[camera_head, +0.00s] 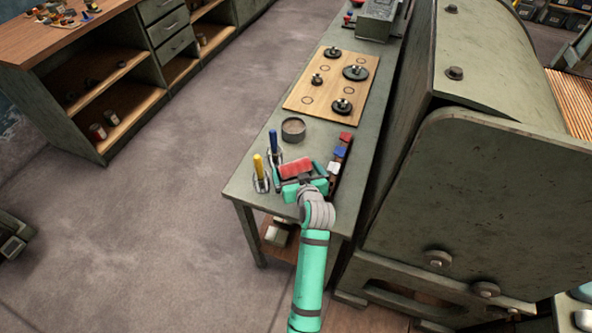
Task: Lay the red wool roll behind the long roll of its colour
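A red wool roll (296,168) shows near the front end of the narrow green-grey bench, right at my gripper (298,177). My gripper's teal fingers are spread, one near each end of the roll. I cannot tell whether they press on it, or whether it touches the bench. To the right, a row along the bench edge holds a red piece (345,137), a blue piece (340,152) and a white piece (333,166). I cannot tell whether any of them is the long red roll. My gripper and arm hide part of the bench.
A yellow-handled tool (259,167) and a blue-handled tool (273,142) stand upright at the left edge. A round grey tin (293,129) stands beyond the roll. A wooden board (301,92) with black weights lies farther back. A large green machine (470,190) closes off the right.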

